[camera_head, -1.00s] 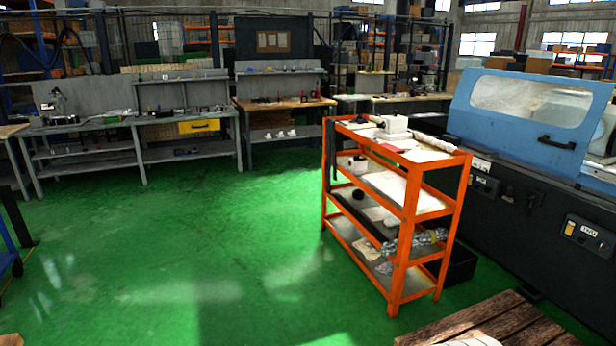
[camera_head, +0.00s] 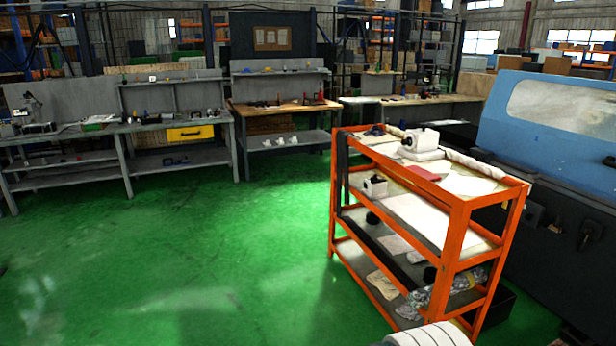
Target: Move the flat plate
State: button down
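I cannot tell for sure which thing is the flat plate. Several thin flat pieces lie on the orange shelf cart. A red flat piece (camera_head: 423,173) and a pale flat sheet (camera_head: 468,185) lie on its top shelf. A large pale flat sheet (camera_head: 420,215) lies on the shelf below. The orange cart (camera_head: 457,235) stands right of centre on the green floor, apart from me. My gripper does not show clearly in this view.
A blue-topped grinder (camera_head: 560,118) stands to the right, close behind the cart. Grey workbenches (camera_head: 75,129) line the back left. Green floor (camera_head: 200,265) is open at left and centre. A white ribbed thing (camera_head: 432,335) is cut off at the bottom edge; its nature is unclear.

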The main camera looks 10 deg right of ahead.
aim_at(432, 177)
jog(key=i+u, duration=0.1)
jog(key=i, duration=1.3)
jog(key=i+z, duration=0.3)
jog(key=z, duration=0.15)
jog(key=i+z, duration=0.4)
jog(key=i+j+z, duration=0.1)
jog(key=z, duration=0.35)
jog(key=i+l+z, duration=0.1)
jog(key=i+z, duration=0.3)
jog(key=i, duration=0.35)
